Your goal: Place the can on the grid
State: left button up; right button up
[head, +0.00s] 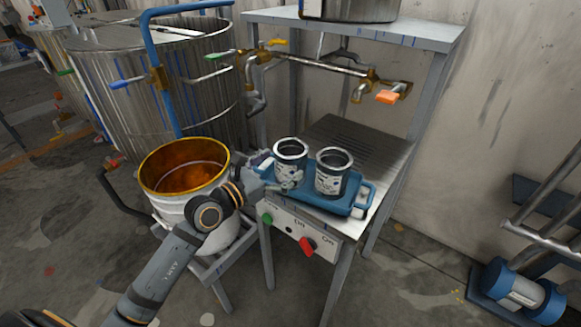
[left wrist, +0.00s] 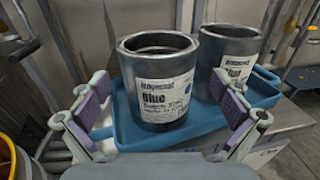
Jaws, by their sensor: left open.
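Two grey open-topped cans with white labels stand upright side by side on a blue tray (head: 338,208). The left can (head: 290,170) is nearest my left gripper (head: 272,173). The right can (head: 331,176) stands beside it. In the left wrist view the near can (left wrist: 156,70) reads "Blue" and shows between my spread, purple-padded fingers; the other can (left wrist: 228,62) is behind to the right. My left gripper is open; contact with the can cannot be told. The dark slotted grid (head: 352,137) on the metal bench behind the tray is bare. My right gripper is not in view.
A white bucket with orange contents (head: 188,167) stands left of the bench, under my left arm. Pipes with valves (head: 320,63) run above the grid, below a shelf (head: 400,32). A control panel with a red knob (head: 307,245) is at the bench front.

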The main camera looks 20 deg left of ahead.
aim_at(300, 150)
pick_arm(q)
jog(key=x, duration=0.3)
jog(key=shift+w+r, duration=0.15)
jog(key=shift+w, duration=0.15)
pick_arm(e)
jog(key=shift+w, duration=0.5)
pick_arm(q)
jog(key=shift+c, duration=0.3)
jog(key=c, duration=1.1)
jog(key=shift+r, duration=0.1)
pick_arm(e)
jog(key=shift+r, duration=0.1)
